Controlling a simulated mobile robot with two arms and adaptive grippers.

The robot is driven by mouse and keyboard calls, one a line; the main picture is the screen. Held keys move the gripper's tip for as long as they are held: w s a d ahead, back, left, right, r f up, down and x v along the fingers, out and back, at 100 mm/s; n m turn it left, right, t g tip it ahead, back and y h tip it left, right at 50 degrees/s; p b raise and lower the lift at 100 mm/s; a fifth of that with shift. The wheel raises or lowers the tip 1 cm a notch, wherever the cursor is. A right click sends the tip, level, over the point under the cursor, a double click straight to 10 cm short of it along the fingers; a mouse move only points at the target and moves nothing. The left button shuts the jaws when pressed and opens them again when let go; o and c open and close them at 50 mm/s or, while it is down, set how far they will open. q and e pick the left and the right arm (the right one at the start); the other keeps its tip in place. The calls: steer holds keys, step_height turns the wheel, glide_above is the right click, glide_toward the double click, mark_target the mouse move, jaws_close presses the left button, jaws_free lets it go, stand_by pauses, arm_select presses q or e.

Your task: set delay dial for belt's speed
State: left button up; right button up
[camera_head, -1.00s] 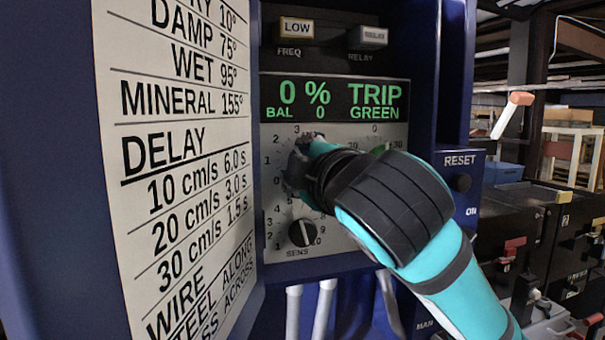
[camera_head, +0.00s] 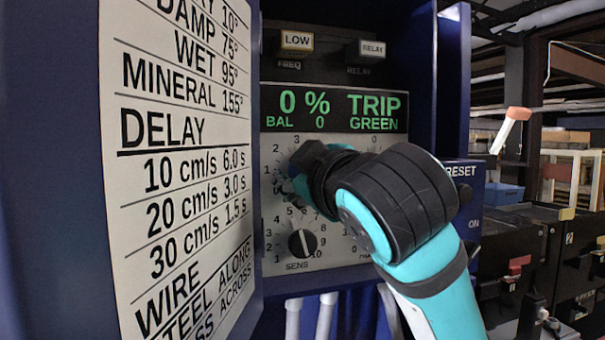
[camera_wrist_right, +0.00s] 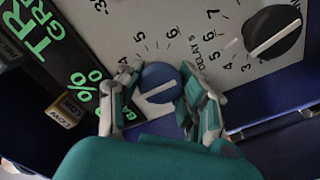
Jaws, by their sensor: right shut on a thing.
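The delay dial (camera_wrist_right: 160,78) is a blue knob with a white line, beside the "DELAY S" print in the right wrist view. My right gripper (camera_wrist_right: 160,88) has its fingers on both sides of it and is shut on it. In the head view my right gripper (camera_head: 300,178) is against the control panel (camera_head: 274,255) and hides the dial. I cannot read the dial's setting for sure. The card (camera_head: 160,185) on the left lists delay: 10 cm/s 6.0 s, 20 cm/s 3.0 s, 30 cm/s 1.5 s. My left gripper is not in view.
The black SENS dial (camera_head: 302,243) is just below my right gripper. The display (camera_head: 335,108) reads 0 %, TRIP, BAL 0, GREEN. LOW (camera_head: 297,41) and RELAY (camera_head: 372,49) switches sit above it. The cabinet's side walls stand close around the panel.

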steer(key=shift+f, duration=0.2)
steer(key=o, duration=1.2)
steer(key=shift+r, duration=0.15)
steer(key=v, duration=1.2)
steer(key=shift+a, duration=0.1)
